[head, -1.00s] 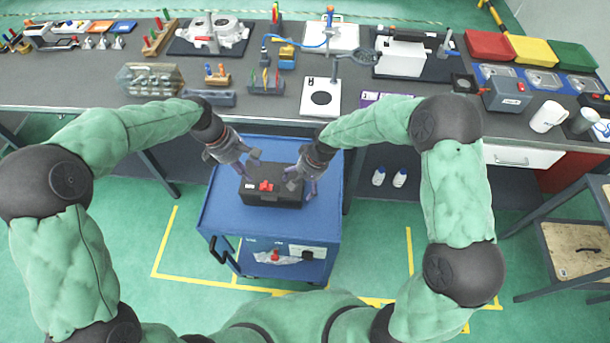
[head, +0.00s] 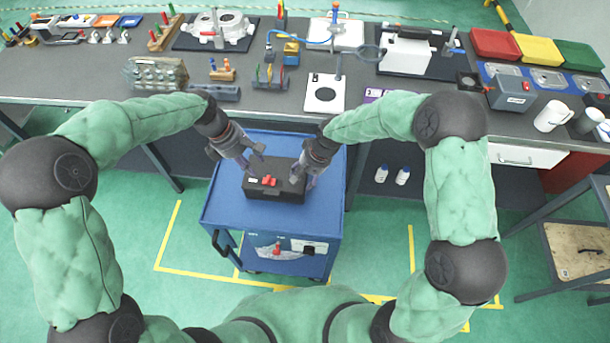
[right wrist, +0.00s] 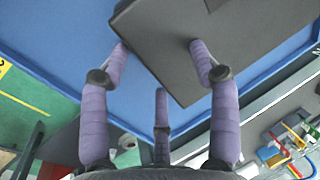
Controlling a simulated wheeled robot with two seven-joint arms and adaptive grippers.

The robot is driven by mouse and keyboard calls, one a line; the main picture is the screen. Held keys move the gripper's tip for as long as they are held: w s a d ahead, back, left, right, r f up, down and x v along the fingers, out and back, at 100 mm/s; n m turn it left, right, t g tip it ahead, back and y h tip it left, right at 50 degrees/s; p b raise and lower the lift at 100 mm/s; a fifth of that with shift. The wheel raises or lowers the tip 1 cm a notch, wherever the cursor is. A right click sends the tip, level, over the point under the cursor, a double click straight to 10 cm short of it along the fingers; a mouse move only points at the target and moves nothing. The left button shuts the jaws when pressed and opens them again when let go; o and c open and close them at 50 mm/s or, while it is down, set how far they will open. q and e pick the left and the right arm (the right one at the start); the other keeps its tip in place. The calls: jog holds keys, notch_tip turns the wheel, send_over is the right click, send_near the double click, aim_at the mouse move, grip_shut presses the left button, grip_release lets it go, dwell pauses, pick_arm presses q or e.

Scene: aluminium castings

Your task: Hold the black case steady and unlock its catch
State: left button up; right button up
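The black case (head: 285,194) lies flat on the blue trolley top. A red catch (head: 269,181) shows on its upper side. My left gripper (head: 256,160) is open and empty, at the case's far left edge, with its fingers above or beside it. My right gripper (head: 303,179) is at the case's right end. In the right wrist view its purple fingers (right wrist: 160,46) are spread apart near a corner of the case (right wrist: 200,65). One tip is by the case's edge and the other overlaps its dark face. I cannot tell whether they touch it.
The blue trolley (head: 222,195) has free top to the left of the case. Behind it the grey workbench (head: 215,120) carries castings, a white board (head: 325,92) and colored trays (head: 540,50). A stool-like frame (head: 575,240) stands at the right.

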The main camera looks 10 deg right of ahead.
jog(key=shift+s+f, duration=0.65)
jog(key=shift+f, duration=0.05)
jog(key=shift+c, duration=0.8)
jog(key=o, duration=1.1)
jog(key=shift+c, duration=0.2)
jog(key=o, duration=0.5)
jog(key=shift+w, duration=0.1)
jog(key=shift+w+f+g, duration=0.1)
jog(key=shift+w+g, duration=0.2)
jog(key=shift+w, duration=0.05)
jog(key=shift+s+r, duration=0.1)
jog(key=shift+r, duration=0.1)
jog(key=shift+r, duration=0.15)
jog(key=shift+w+r, duration=0.2)
jog(key=shift+r, duration=0.05)
jog(key=v, duration=1.1)
jog(key=shift+s+r, duration=0.15)
jog(key=shift+s, duration=0.05)
